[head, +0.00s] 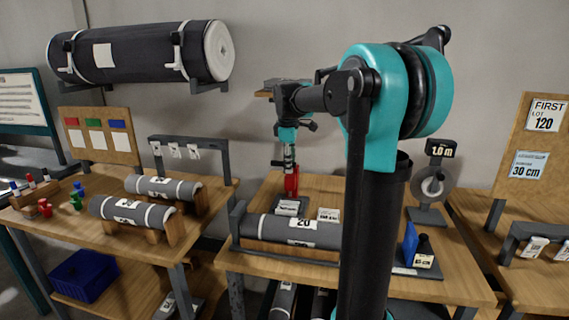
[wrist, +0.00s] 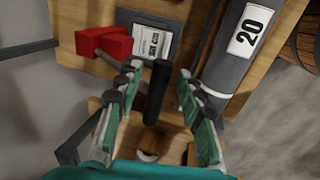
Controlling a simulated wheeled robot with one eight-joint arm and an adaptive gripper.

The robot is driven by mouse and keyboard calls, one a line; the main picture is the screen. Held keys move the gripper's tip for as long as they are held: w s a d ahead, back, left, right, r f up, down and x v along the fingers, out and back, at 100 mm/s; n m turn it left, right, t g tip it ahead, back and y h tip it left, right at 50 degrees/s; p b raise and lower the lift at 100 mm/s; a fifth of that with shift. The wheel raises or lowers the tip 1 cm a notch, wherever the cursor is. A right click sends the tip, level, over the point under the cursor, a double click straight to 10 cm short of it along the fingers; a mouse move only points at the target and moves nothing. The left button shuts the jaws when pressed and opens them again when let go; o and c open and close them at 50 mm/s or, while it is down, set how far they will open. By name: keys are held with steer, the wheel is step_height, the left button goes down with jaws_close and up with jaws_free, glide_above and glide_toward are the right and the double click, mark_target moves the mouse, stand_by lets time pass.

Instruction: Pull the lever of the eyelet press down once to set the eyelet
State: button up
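The eyelet press is a red body (head: 291,184) on the middle table; its red part (wrist: 103,43) also shows at the upper left of the wrist view. A black rod (wrist: 156,95), which looks like the lever's grip, stands between the fingers of my gripper (wrist: 155,78) in the wrist view. My gripper is open, with a visible gap between the rod and each green finger pad. In the head view my gripper (head: 288,135) is over the press and hides its upper part. The lever cannot be made out there, and the eyelet is not visible.
A grey roll labelled 20 (head: 292,230) lies in a holder in front of the press; it also shows in the wrist view (wrist: 238,50).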

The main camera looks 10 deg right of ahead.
steer(key=c, duration=0.7)
steer(key=shift+s+f, duration=0.1)
steer(key=shift+f, duration=0.05)
steer(key=shift+s+a+f, duration=0.15)
steer(key=shift+s+f, duration=0.15)
steer(key=shift+f, duration=0.3)
